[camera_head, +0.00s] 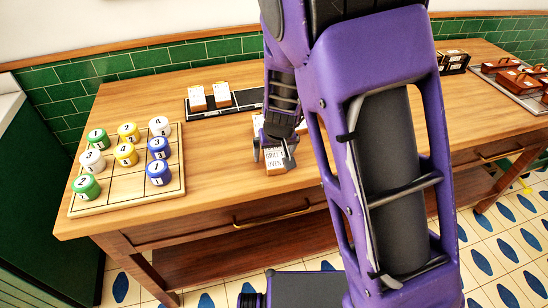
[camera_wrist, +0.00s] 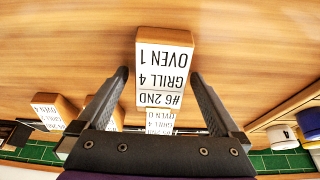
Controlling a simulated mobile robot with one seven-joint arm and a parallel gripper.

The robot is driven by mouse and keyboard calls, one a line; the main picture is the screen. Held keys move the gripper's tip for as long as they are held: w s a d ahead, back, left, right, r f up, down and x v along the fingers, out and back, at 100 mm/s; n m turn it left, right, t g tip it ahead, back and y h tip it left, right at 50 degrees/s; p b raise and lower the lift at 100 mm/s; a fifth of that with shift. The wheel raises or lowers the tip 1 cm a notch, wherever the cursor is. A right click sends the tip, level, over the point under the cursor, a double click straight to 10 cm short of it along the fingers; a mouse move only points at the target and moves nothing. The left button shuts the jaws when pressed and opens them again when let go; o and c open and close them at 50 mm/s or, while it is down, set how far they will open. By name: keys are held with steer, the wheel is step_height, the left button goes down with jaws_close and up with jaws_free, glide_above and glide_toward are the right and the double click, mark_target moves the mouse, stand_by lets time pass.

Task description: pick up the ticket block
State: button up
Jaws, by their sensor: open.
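A ticket block (camera_wrist: 163,65), wooden with a white face reading "#6 2ND GRILL 4 OVEN 1", lies on the wooden counter. In the head view the same block (camera_head: 275,168) is near the counter's front edge, partly hidden by my gripper (camera_head: 273,154). In the wrist view my gripper (camera_wrist: 159,76) is open, with one finger to each side of the block's near part. Gaps show between fingers and block, and nothing is held.
A black rail (camera_head: 186,110) at the back holds two upright ticket blocks (camera_head: 197,97). A wooden grid board (camera_head: 76,208) with numbered green, yellow, white and blue pieces stands at left. A metal tray (camera_head: 518,92) with brown boxes is far right. My arm hides the counter's middle.

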steer(key=shift+r, duration=0.1)
steer(key=c, duration=1.5)
